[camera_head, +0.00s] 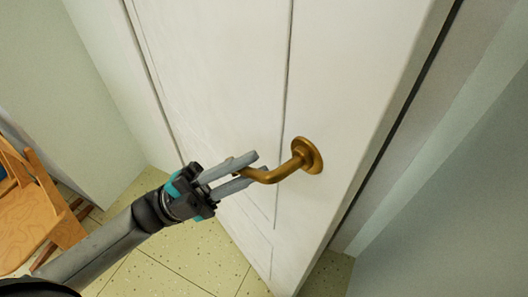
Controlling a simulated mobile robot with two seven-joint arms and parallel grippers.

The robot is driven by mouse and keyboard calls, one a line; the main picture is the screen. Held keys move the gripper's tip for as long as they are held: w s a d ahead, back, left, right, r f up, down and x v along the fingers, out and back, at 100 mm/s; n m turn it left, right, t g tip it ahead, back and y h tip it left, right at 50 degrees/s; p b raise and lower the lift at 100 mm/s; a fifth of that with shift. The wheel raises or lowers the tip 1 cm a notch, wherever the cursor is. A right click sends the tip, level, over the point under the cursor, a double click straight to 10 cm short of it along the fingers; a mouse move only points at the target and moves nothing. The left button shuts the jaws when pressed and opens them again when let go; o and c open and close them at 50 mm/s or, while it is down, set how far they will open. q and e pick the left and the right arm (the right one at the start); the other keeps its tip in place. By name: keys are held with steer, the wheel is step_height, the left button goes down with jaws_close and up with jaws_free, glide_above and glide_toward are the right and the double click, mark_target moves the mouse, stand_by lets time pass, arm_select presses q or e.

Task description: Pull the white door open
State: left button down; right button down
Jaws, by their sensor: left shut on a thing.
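The white door (215,75) fills the middle of the head view. A brass lever handle (300,160) sticks out near its right edge. My left gripper (247,170) comes in from the lower left, with its two grey fingers on either side of the lever's free end, shut on it. A dark gap runs along the door's right edge, between it and the frame; I cannot tell how far the door stands from the frame. My right gripper is not in view.
A wooden chair (40,210) stands at the left, near my left arm. Pale walls flank the door on both sides. The speckled tile floor (190,265) is clear below the door.

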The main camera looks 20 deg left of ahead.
arm_select(q)
steer(key=shift+w+f, duration=0.1)
steer(key=shift+f, duration=0.1)
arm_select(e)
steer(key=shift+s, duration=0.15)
arm_select(q)
steer(key=c, duration=0.8)
jaws_free()
steer(key=shift+r, duration=0.1)
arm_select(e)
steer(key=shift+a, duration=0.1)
arm_select(q)
steer(key=b+v, duration=0.2)
steer(key=v, duration=1.3)
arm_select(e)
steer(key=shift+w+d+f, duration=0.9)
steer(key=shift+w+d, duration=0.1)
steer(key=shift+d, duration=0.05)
arm_select(q)
steer(key=shift+a, duration=0.1)
steer(key=shift+c, duration=0.2)
